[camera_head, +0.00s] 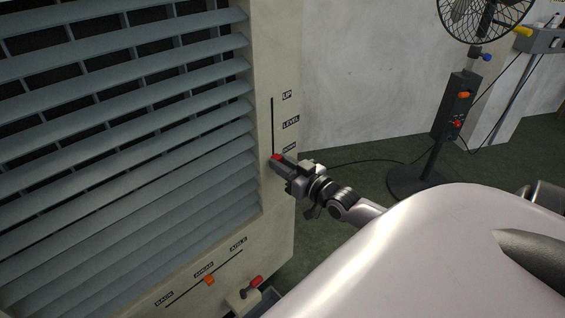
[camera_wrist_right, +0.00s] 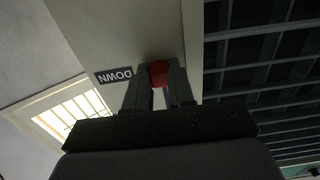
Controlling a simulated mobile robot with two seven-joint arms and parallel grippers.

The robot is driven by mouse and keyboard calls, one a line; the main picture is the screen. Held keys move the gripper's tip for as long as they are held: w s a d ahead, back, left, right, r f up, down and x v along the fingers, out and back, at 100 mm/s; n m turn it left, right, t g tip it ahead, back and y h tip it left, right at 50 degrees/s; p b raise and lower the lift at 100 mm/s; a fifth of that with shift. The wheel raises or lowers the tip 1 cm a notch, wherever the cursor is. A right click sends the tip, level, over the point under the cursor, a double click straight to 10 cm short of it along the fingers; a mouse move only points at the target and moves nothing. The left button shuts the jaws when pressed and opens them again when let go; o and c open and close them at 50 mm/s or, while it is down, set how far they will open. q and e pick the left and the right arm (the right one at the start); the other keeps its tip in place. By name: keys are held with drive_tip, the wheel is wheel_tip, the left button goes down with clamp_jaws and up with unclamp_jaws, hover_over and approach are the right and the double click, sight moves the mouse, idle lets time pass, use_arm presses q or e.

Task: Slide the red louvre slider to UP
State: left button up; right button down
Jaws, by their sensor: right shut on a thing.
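The red louvre slider (camera_head: 276,157) sits at the low end of its upright slot on the front of the beige louvred unit, beside the lowest label. The labels UP (camera_head: 287,95) and LEVEL (camera_head: 291,122) stand above it along the slot. My right gripper (camera_head: 281,161) is at the slider. In the right wrist view the red slider (camera_wrist_right: 159,72) sits between the two fingertips, which are shut on it, near the DOWN label (camera_wrist_right: 114,75). The fingers hide part of the slider. My left gripper is not in view.
Grey louvre slats (camera_head: 120,150) fill the unit's front left of the slot. An orange slider (camera_head: 209,280) sits on a slanted slot below, with a red-handled part (camera_head: 255,282) near it. A black fan on a stand (camera_head: 455,120) stands at the right. Floor between is clear except a cable.

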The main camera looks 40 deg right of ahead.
sight(272, 100)
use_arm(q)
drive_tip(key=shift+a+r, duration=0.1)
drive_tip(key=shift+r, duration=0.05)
use_arm(e)
drive_tip(key=shift+r, duration=0.15)
wheel_tip(272, 100, up, 4)
drive_tip(key=p, duration=0.4)
wheel_tip(272, 100, up, 7)
drive_tip(key=p, duration=0.7)
drive_tip(key=shift+f, duration=0.2)
wheel_tip(272, 100, up, 4)
drive_tip(key=p, duration=0.3)
drive_tip(key=shift+f, duration=0.25)
drive_tip(key=shift+r+p, duration=0.65)
drive_tip(key=shift+p, duration=0.25)
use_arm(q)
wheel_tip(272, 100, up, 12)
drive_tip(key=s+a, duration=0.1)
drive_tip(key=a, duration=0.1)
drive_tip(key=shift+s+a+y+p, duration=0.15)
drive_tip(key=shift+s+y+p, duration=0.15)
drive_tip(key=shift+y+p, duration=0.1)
use_arm(e)
drive_tip(key=shift+r, duration=0.35)
drive_tip(key=shift+w+r, duration=0.1)
drive_tip(key=shift+r, duration=0.05)
drive_tip(key=c, duration=1)
unclamp_jaws()
drive_tip(key=shift+o, duration=0.2)
